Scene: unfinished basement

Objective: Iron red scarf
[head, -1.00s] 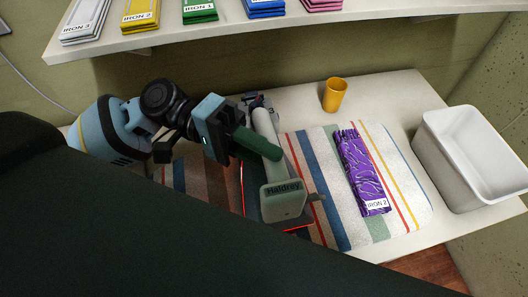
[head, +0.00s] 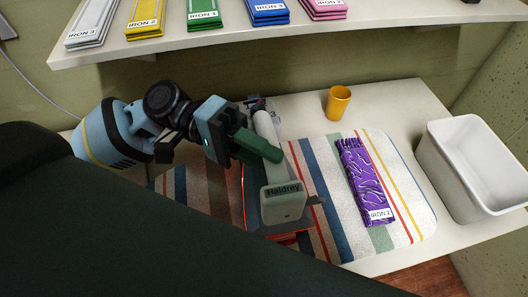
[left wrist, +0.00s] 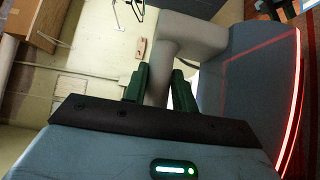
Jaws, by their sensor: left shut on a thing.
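A grey iron (head: 285,205) labelled "Haldrey" has a red glow along its lower edge. My left gripper (head: 258,147) has its green fingers shut around the iron's pale handle (head: 265,128). The left wrist view shows the handle between both fingers (left wrist: 158,85) and the glowing red edge of the iron (left wrist: 293,110). The iron is over the striped ironing mat (head: 325,215); whether it touches the mat I cannot tell. A folded purple patterned scarf (head: 362,175) tagged "IRON 2" lies on the mat, right of the iron. I see no red scarf. My right gripper is not in view.
A yellow cup (head: 338,103) stands behind the mat. An empty white bin (head: 470,165) stands at the table's right end. A shelf (head: 290,34) above holds folded white, yellow, green, blue and pink cloths. My dark body part covers the lower left.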

